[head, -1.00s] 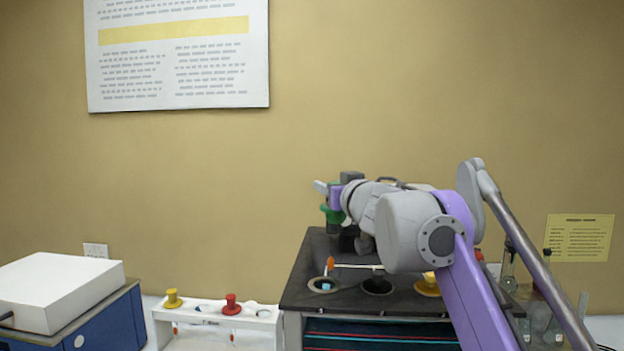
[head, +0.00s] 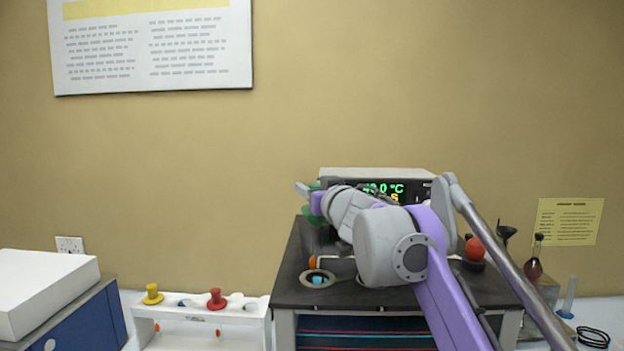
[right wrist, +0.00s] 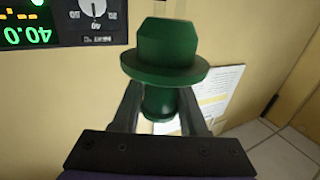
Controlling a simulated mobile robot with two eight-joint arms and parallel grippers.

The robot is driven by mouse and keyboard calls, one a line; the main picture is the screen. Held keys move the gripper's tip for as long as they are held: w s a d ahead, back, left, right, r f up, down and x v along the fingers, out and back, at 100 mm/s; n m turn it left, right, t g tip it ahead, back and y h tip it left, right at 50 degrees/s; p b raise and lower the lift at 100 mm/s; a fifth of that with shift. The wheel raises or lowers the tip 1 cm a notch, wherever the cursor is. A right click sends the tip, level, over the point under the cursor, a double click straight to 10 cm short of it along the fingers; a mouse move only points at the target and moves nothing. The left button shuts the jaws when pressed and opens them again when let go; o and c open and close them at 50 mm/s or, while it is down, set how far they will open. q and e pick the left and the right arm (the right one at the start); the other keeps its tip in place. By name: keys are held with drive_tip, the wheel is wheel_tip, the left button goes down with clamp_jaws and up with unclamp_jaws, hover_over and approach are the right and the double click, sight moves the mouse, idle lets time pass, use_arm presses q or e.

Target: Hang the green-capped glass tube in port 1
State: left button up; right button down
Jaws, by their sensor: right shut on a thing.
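My right gripper (right wrist: 160,115) is shut on the neck of the green cap (right wrist: 165,50) of the glass tube. The cap stands upright between the two fingers; the glass below it is hidden in the right wrist view. In the head view the gripper (head: 312,203) is small and partly hidden behind my forearm, above the back of the black-topped bath (head: 290,292). A round port (head: 318,279) near the bath's left front corner shows light blue inside. Other ports are hidden behind my arm, and no port number can be read. My left gripper is not in view.
A controller (head: 430,188) with a lit green display stands behind my arm. A white rack (head: 144,327) holding yellow-capped (head: 152,295) and red-capped (head: 216,300) pieces is left of the bath. A blue box (head: 85,325) is further left. Flasks (head: 533,262) stand at right.

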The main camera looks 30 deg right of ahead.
sight(312, 251)
wheel_tip(312, 251, down, 2)
drive_tip(key=shift+s+f, duration=0.15)
drive_tip(key=shift+f, duration=0.1)
drive_tip(key=shift+f+b, duration=0.45)
drive_tip(key=shift+f, duration=1.45)
drive_tip(key=shift+f+b, duration=0.8)
drive_tip(key=shift+f, duration=1.1)
drive_tip(key=shift+s+a+f+b, duration=0.35)
drive_tip(key=shift+s+f+b, duration=0.1)
drive_tip(key=shift+f, duration=0.3)
drive_tip(key=shift+s+a+f+b, duration=0.3)
drive_tip(key=shift+s+f+b, duration=0.15)
drive_tip(key=shift+f, duration=0.25)
drive_tip(key=shift+w+d+f, duration=0.1)
drive_tip(key=shift+f, duration=0.05)
drive_tip(key=shift+w+d+f, duration=0.15)
drive_tip(key=shift+w+d, duration=0.15)
drive_tip(key=shift+w, duration=0.05)
drive_tip(key=shift+s, duration=0.1)
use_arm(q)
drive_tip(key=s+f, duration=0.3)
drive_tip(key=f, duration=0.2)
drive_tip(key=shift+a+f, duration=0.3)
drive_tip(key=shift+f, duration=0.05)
use_arm(e)
drive_tip(key=shift+r, duration=0.25)
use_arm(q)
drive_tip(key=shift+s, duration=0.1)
